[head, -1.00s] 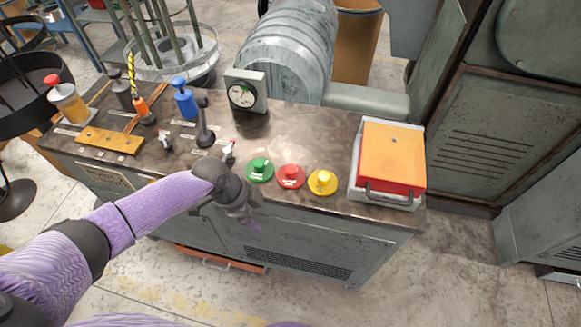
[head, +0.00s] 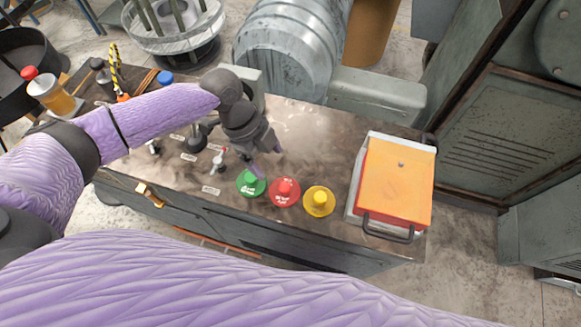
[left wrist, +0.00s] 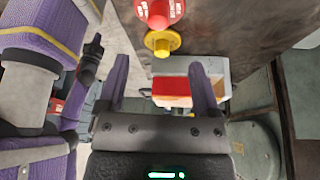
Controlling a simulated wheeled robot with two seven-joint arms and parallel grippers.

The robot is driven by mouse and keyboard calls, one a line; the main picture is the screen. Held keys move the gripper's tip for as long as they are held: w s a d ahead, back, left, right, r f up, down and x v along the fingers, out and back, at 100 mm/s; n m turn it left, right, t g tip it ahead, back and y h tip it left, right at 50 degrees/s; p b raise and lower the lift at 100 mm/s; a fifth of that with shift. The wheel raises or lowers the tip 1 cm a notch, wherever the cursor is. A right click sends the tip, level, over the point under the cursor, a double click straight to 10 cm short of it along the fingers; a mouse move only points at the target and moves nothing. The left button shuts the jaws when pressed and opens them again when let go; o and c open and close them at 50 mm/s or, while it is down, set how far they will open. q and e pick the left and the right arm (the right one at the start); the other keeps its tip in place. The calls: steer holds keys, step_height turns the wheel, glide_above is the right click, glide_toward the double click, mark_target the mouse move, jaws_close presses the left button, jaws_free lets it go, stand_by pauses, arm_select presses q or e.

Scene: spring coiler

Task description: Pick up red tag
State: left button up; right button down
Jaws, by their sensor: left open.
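The red tag (head: 284,191) is a round disc with a raised knob and white lettering. It lies on the dark bench top between a green tag (head: 250,183) and a yellow tag (head: 319,201). My left gripper (head: 266,163) is open and empty, above the bench just behind the green and red tags, apart from the red one. In the left wrist view the red tag (left wrist: 156,12) is at the top edge, partly cut off. The yellow tag (left wrist: 162,43) shows below it, beyond the open fingers (left wrist: 160,75). My right gripper is not clearly seen.
A case with an orange lid (head: 400,175) stands right of the tags. A dial gauge, mostly hidden by my left arm, and a big grey motor housing (head: 290,55) stand behind.

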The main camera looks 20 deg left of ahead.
mark_target(283, 186)
arm_select(q)
steer(key=b+x, duration=0.2)
steer(key=x, duration=0.8)
steer(key=shift+a+b, duration=0.15)
steer(key=shift+b, duration=0.2)
arm_select(e)
steer(key=f, duration=0.1)
steer(key=s, duration=0.1)
steer(key=f, duration=0.1)
steer(key=shift+s+d+f, duration=0.15)
steer(key=shift+s+f, duration=0.1)
steer(key=shift+f, duration=0.1)
arm_select(q)
steer(key=shift+c, duration=0.2)
steer(key=shift+r, duration=0.1)
jaws_close()
arm_select(e)
steer(key=shift+w, duration=0.1)
